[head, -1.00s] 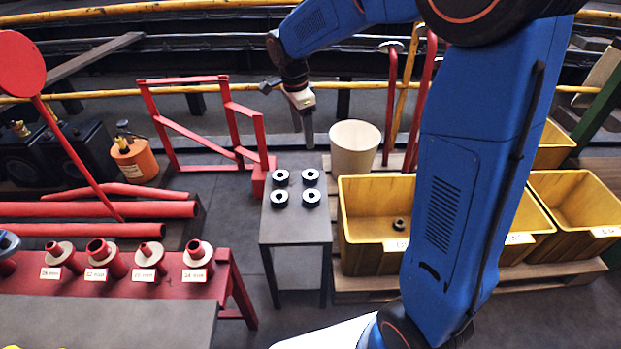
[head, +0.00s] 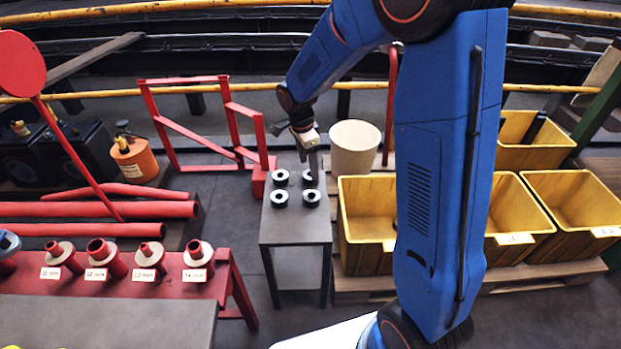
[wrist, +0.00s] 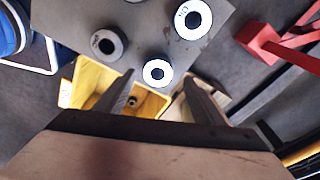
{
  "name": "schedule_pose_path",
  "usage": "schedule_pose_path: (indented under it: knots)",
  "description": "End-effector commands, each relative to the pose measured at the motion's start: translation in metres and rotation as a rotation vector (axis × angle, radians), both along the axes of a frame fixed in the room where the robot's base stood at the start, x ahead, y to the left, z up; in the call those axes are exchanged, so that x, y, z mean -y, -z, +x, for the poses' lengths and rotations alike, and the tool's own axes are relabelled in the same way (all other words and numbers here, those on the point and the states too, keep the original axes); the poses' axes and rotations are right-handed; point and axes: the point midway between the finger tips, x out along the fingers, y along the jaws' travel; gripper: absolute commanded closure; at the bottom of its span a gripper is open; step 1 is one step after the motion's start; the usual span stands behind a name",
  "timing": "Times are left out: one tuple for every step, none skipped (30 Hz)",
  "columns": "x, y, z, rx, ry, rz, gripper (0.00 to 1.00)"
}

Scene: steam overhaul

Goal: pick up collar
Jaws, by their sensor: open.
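Several dark round collars with pale top faces sit on a small grey table (head: 285,230): a far left one (head: 275,181), a far right one (head: 304,180), a near left one (head: 276,201) and a near right one (head: 317,202). My gripper (head: 314,174) is open and points down over the far right collar, partly covering it. In the wrist view one bright collar (wrist: 147,72) lies between the open fingertips (wrist: 158,76) in the picture. Two more collars, one at the upper right (wrist: 180,18) and one at the left (wrist: 98,44), lie beyond. I cannot tell the fingers' height above the collar.
A cream bin (head: 355,148) stands just right of the table. Yellow bins (head: 364,225) stand on a pallet to the right; one holds a dark collar (wrist: 131,101). A red bench (head: 226,268) with labelled red posts is at the left. A red frame (head: 186,133) stands behind.

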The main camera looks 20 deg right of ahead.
Motion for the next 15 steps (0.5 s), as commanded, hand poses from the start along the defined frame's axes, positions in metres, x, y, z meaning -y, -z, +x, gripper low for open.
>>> schedule_pose_path:
  knots:
    - [0.001,0.008,-0.002,-0.004,0.0,-0.001,0.38]
    - [0.001,0.012,-0.003,-0.004,-0.001,-0.001,0.38]
    - [0.002,0.018,-0.004,-0.005,0.001,-0.001,0.38]
    - [0.002,0.022,-0.004,-0.004,0.0,-0.001,0.38]
    - [0.002,0.026,-0.005,-0.003,0.0,0.0,0.38]
    - [0.003,0.031,-0.004,-0.003,0.0,0.0,0.38]
    - [0.003,0.034,-0.004,-0.004,0.0,-0.002,0.38]
    - [0.004,0.037,-0.004,-0.004,0.0,-0.002,0.38]
    - [0.004,0.04,-0.004,-0.003,0.0,-0.001,0.38]
    - [0.004,0.042,-0.004,-0.002,0.0,-0.001,0.38]
    - [0.004,0.043,-0.004,-0.002,0.0,-0.001,0.38]
    - [0.004,0.044,-0.004,-0.002,0.0,-0.001,0.38]
    - [0.004,0.044,-0.004,-0.001,0.0,-0.001,0.38]
    - [0.004,0.044,-0.004,-0.001,0.0,0.0,0.38]
    - [0.004,0.044,-0.004,-0.001,0.0,0.0,0.38]
